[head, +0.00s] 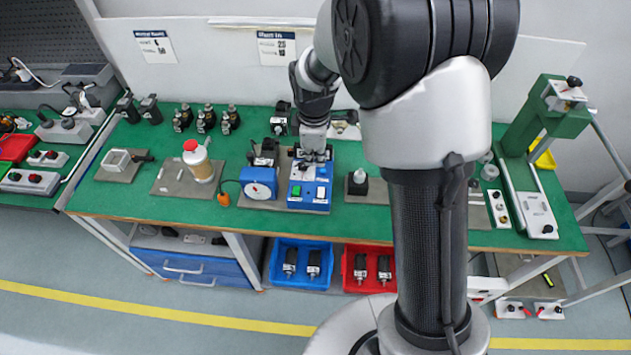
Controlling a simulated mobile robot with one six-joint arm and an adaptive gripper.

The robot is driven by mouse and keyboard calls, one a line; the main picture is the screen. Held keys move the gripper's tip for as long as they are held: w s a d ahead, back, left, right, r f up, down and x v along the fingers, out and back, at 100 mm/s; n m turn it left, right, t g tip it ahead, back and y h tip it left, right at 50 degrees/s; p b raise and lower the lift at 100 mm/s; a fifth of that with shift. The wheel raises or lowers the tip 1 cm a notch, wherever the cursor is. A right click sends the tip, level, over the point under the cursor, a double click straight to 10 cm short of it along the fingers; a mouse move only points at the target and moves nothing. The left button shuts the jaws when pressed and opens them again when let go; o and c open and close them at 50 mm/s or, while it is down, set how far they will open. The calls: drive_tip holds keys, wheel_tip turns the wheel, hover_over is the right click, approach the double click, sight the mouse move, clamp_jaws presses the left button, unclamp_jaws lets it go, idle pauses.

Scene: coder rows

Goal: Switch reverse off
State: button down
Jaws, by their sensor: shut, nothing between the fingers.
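A blue control box (309,203) stands on the green table just left of my arm. Its sloped face carries a green button, a blue button and small dark and light controls, too small to read. A reverse switch cannot be told apart by its label. My gripper (311,164) is shut and empty, pointing down at the upper part of the box. It hides part of the upper controls. I cannot tell whether the fingertips touch a control.
A blue round-faced device (259,184) stands close to the left of the box. A white bottle with a red cap (197,160) is further left. Blue (300,281) and red bins sit below the table (240,222).

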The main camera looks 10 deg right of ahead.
drive_tip(key=shift+f, duration=0.15)
drive_tip(key=b, duration=0.5)
approach(316, 191)
drive_tip(key=f, duration=0.5)
drive_tip(key=shift+w+d, duration=0.1)
drive_tip(key=shift+w, duration=0.3)
drive_tip(key=shift+f, duration=0.4)
drive_tip(key=shift+w+f, duration=0.15)
drive_tip(key=shift+f, duration=0.2)
